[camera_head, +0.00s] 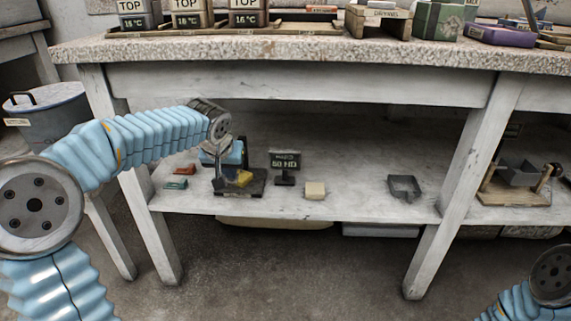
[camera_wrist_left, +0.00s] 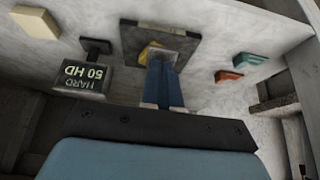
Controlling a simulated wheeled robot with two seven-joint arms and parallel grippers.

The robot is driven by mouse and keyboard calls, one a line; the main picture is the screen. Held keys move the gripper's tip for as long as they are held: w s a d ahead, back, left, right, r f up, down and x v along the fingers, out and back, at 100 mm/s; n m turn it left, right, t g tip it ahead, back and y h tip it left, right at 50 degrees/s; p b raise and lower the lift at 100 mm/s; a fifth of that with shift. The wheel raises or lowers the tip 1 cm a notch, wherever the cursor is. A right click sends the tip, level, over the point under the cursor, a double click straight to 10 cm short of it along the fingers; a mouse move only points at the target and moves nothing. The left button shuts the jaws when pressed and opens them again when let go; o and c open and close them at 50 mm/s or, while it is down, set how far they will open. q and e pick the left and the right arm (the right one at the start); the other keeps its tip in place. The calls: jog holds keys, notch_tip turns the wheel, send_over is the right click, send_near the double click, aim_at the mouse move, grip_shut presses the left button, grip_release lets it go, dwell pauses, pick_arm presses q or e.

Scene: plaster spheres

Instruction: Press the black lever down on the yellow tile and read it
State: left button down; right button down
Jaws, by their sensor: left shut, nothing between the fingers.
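The yellow tile (camera_head: 243,179) lies on the black base of a small tester (camera_head: 257,188) on the lower shelf. In the left wrist view the tile (camera_wrist_left: 151,51) is partly covered by my fingers and a greyish part at their tips. My left gripper (camera_head: 238,167) comes down over the tester with its fingers shut and empty; its tips (camera_wrist_left: 165,66) are at the tile's edge. I cannot tell whether they touch anything. The black lever cannot be told apart clearly. A dark display (camera_head: 285,160) beside the tester reads "HARD 50 HD". My right gripper is out of view.
A cream block (camera_head: 315,190) and a grey tray (camera_head: 404,188) sit right of the display. Red (camera_head: 185,169) and green (camera_head: 176,184) blocks lie left of the tester. The thick tabletop (camera_head: 300,52) overhangs the shelf, and table legs stand at both sides.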

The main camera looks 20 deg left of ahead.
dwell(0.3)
pick_arm(q)
notch_tip(320, 180, up, 7)
jog(key=p, duration=0.5)
dwell(0.6)
